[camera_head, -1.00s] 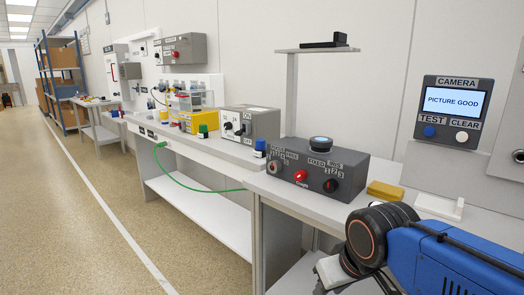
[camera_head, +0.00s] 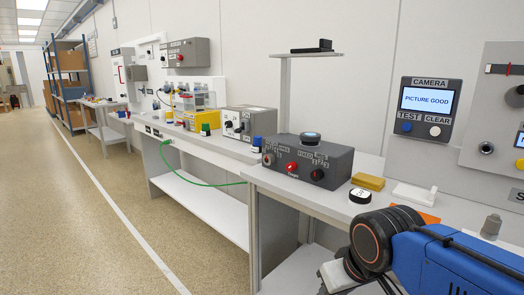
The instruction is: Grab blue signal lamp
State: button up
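I cannot tell for sure which thing is the blue signal lamp. A round dark piece with a pale blue top (camera_head: 311,137) sits on the grey control box (camera_head: 330,162). A small bottle with a blue cap (camera_head: 257,143) stands just left of that box. A blue part (camera_head: 520,138) shows at the right edge on the wall panel, cut off by the frame. My arm fills the lower right; my gripper is not in view.
The near bench (camera_head: 290,187) carries a yellow block (camera_head: 368,181), a black-and-white disc (camera_head: 360,195), a white holder (camera_head: 413,193) and a grey knob-shaped piece (camera_head: 491,226). A camera panel (camera_head: 428,110) reads PICTURE GOOD. Open floor (camera_head: 90,220) lies left of the benches.

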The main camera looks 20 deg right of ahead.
aim_at(257, 147)
jog(key=i+j+z, duration=0.2)
jog(key=i+j, duration=0.2)
jog(key=j, duration=0.25)
jog(key=i+j+z, duration=0.15)
jog(key=i+j, duration=0.05)
jog(key=j, duration=0.1)
